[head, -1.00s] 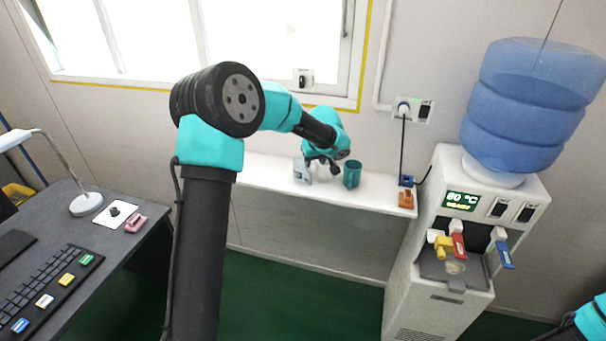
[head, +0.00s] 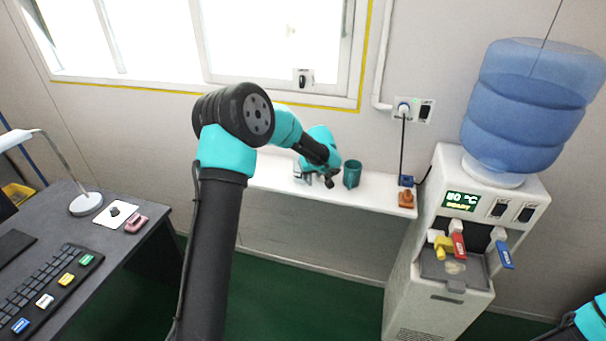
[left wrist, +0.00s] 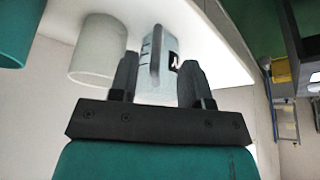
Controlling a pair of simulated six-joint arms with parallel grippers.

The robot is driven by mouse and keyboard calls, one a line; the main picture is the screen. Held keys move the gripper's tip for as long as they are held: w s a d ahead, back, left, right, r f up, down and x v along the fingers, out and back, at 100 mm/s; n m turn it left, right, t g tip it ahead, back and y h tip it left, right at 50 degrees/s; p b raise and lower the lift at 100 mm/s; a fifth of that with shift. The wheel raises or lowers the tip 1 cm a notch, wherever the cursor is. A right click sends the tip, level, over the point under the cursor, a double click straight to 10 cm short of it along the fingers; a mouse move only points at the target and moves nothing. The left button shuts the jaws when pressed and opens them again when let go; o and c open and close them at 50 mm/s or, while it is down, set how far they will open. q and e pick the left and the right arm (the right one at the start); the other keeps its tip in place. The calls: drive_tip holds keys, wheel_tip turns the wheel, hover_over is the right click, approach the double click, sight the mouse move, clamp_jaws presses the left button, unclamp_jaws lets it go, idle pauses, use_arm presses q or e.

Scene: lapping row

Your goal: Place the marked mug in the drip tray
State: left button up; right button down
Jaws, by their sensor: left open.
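The marked mug (left wrist: 156,62) is pale grey with tick lines, a dark mark and a handle facing the left wrist camera. My left gripper (left wrist: 160,80) is open, with a finger to each side of this mug; I cannot tell whether they touch it. In the head view the left gripper (head: 320,180) is at the white shelf below the window, and the mug there is mostly hidden behind it. The drip tray (head: 440,272) is at the front of the water dispenser, below its taps. My right gripper is out of view.
A plain whitish mug (left wrist: 98,48) and a teal mug (head: 352,174) stand near the marked mug on the shelf (head: 380,192). An orange-brown object (head: 406,199) is at the shelf's right end. The dispenser (head: 425,235) has yellow, red and blue parts at its taps.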

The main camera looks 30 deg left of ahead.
sight(311, 176)
use_arm(q)
drive_tip(key=x, duration=0.4)
drive_tip(key=shift+w+f, duration=0.25)
drive_tip(key=shift+f, duration=0.05)
drive_tip(key=shift+c, duration=0.3)
clamp_jaws()
